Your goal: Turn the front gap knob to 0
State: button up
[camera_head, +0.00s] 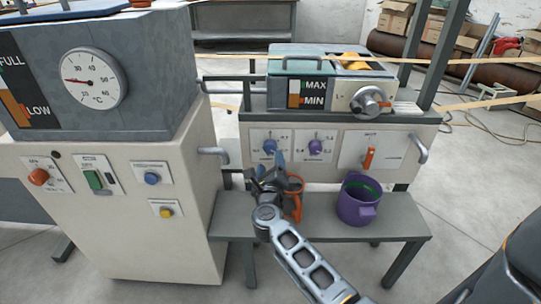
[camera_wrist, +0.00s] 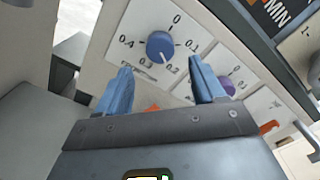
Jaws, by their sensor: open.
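A round blue knob (camera_wrist: 160,46) sits on a white dial plate marked 0, 0.1, 0.2, 0.3 and 0.4. Its light mark seems to point to the lower right, near 0.2 to 0.3. The label under it is too small to read surely. The blue knob (camera_head: 269,146) also shows in the head view, left of a purple knob (camera_head: 315,147). My gripper (camera_wrist: 161,66) has its blue fingers spread and empty, pointing at the blue knob. In the wrist view the knob appears between and beyond the fingertips. My gripper (camera_head: 267,164) shows just below the knob in the head view.
An orange lever (camera_head: 368,158) is at the panel's right, beside a metal handle (camera_head: 418,148). A cabinet with a thermometer (camera_head: 94,80) stands left.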

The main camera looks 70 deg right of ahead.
aim_at(271, 150)
jog(key=x, duration=0.6)
jog(key=shift+w+d+b, duration=0.1)
jog(key=shift+d+b, duration=0.15)
jog(key=shift+b, duration=0.1)
jog(key=shift+c, duration=0.2)
jog(key=c, duration=1)
